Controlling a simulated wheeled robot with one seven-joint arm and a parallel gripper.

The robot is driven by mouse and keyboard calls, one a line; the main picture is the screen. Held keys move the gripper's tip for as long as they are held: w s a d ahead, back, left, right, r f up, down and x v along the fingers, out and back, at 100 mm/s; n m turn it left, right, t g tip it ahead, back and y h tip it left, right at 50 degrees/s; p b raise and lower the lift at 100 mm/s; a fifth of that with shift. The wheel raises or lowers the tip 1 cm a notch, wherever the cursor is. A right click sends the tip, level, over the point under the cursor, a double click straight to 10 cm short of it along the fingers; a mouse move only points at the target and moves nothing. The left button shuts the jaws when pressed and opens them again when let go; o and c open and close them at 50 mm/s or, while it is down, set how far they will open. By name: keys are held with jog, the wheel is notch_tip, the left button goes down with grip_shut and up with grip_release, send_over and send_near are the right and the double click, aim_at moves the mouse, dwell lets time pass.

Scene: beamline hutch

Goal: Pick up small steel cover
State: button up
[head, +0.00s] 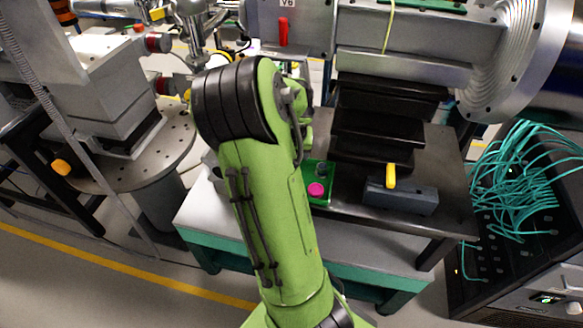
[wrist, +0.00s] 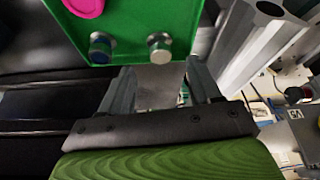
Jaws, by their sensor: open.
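I cannot tell which is the small steel cover. The tray also shows in the head view (head: 328,196), where the steel pieces are small and partly hidden by my arm. My gripper (wrist: 158,72) is open and empty, its two fingers apart, pointing at the tray's near edge. The steel pieces lie beyond the fingertips in the wrist view. The head view hides my gripper behind my green arm.
A pink disc (head: 316,189) lies in the tray. A grey block (head: 402,196) with a yellow handle (head: 391,175) stands to the right on the dark table (head: 440,150). Black stepped bellows (head: 385,120) rise behind. Teal cables (head: 525,165) crowd the far right.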

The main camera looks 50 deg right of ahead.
jog(key=b+x, duration=0.1)
jog(key=x, duration=0.5)
jog(key=shift+b, duration=0.4)
jog(key=shift+r, duration=0.1)
grip_shut()
notch_tip(320, 180, up, 10)
jog(key=p, duration=0.3)
